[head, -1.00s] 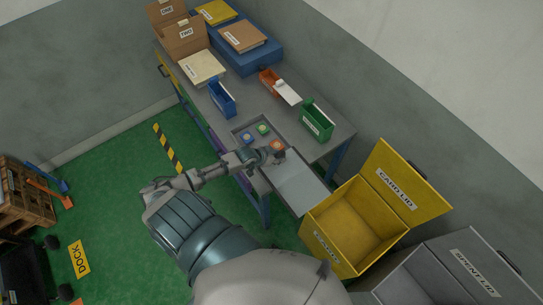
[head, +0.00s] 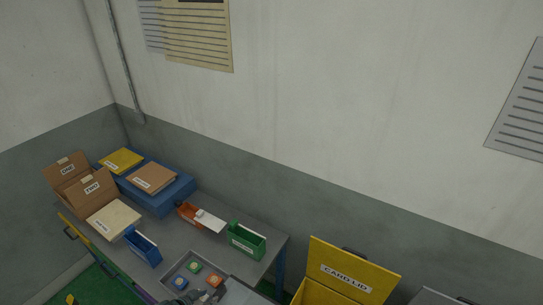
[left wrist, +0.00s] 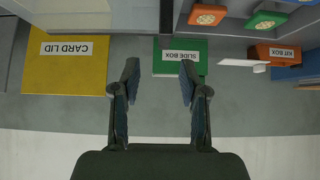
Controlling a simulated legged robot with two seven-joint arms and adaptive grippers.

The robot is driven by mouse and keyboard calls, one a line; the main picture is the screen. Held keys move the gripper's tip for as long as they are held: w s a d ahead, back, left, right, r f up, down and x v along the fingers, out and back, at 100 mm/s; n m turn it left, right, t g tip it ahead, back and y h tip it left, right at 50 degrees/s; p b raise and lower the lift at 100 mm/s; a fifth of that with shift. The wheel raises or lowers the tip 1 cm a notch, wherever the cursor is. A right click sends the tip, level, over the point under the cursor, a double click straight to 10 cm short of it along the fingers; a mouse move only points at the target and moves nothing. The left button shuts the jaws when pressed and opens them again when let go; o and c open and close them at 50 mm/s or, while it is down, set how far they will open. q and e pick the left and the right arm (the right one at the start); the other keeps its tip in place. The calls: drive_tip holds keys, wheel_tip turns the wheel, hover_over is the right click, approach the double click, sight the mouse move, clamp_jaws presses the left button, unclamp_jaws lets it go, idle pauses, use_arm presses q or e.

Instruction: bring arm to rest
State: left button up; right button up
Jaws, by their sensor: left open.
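My left gripper (head: 192,299) shows only in small part at the bottom edge of the head view, by the near side of the tray. In the left wrist view its two fingers (left wrist: 156,82) are spread apart with nothing between them. The shallow grey tray (head: 208,262) on the bench holds a blue piece (head: 180,282), a green piece (head: 195,267) and an orange piece (head: 214,281). The orange piece (left wrist: 207,15) and green piece (left wrist: 267,20) also show in the left wrist view. Most of my left arm is out of the picture. My right gripper is not in view.
The bench (head: 200,236) carries a green box (head: 246,240), an orange box (head: 188,213), a blue box (head: 143,247) and cardboard boxes (head: 85,190) at the far left. A yellow lidded bin (head: 350,274) stands right of the bench. The wall rises behind.

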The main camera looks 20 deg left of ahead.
use_arm(q)
drive_tip(key=s+d+r+n+g+y, duration=0.15)
drive_tip(key=s+d+g, duration=0.35)
drive_tip(key=s+d, duration=1.15)
drive_tip(key=s+a+f+g+b, duration=0.1)
drive_tip(key=s+f, duration=0.1)
drive_tip(key=f, duration=1.1)
drive_tip(key=s+a+f+b, duration=0.1)
drive_tip(key=f, duration=1.3)
drive_tip(key=s+a+f+g+b, duration=0.1)
drive_tip(key=s+a+f+b, duration=0.1)
drive_tip(key=s+f, duration=1.6)
drive_tip(key=shift+s+a+f+m+g+y, duration=0.15)
drive_tip(key=shift+a+f+m+g+y, duration=0.2)
drive_tip(key=shift+a+f+y, duration=0.15)
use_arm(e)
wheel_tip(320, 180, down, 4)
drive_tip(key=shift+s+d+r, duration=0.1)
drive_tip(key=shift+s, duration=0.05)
